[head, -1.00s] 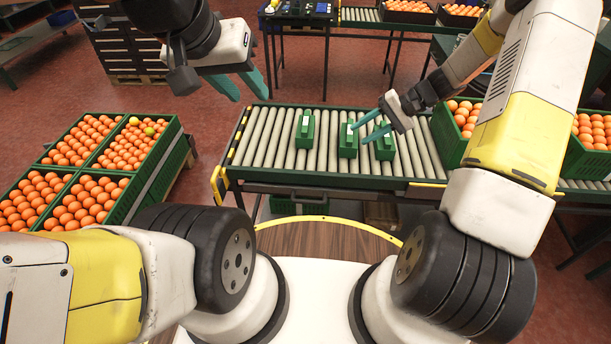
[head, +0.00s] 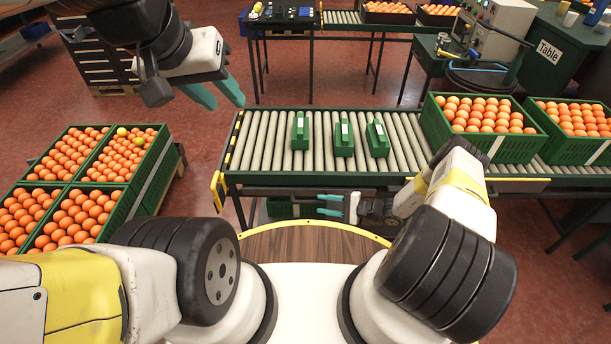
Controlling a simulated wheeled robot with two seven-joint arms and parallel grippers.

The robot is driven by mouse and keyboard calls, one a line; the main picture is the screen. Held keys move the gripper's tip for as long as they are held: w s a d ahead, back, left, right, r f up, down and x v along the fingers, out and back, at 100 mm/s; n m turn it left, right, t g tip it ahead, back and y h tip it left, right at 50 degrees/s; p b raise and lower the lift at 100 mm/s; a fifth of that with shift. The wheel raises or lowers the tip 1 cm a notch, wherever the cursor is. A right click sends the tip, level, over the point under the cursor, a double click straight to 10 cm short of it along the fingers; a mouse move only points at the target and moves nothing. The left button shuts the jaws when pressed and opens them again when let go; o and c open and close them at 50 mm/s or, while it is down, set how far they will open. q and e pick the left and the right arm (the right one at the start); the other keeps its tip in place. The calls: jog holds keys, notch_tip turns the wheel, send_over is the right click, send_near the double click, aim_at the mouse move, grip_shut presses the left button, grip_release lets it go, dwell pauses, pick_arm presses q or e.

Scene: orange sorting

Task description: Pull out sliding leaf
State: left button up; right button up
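A dark flat bar that looks like the sliding leaf (head: 270,191) runs under the front edge of the roller conveyor (head: 262,140); how far it is pulled out is hard to tell. My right gripper (head: 328,205) is low in front of the conveyor, just below the bar. Its teal fingers point left, apart, with nothing seen between them. Whether it touches the bar cannot be told. My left gripper (head: 216,95) is open and empty in the air, behind and left of the conveyor's left end.
Several green holders (head: 344,138) stand on the rollers. Green crates of oranges (head: 483,148) sit at the conveyor's right. More orange crates (head: 147,180) are stacked at left. A green crate (head: 282,208) is under the conveyor. A wooden, yellow-rimmed surface (head: 305,242) lies before me.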

aim_at(313, 203)
jog(key=x, duration=0.6)
jog(key=shift+w+a+f, duration=0.1)
jog(key=shift+w+a, duration=0.05)
jog(key=shift+a, duration=0.2)
grip_shut()
dwell(1.1)
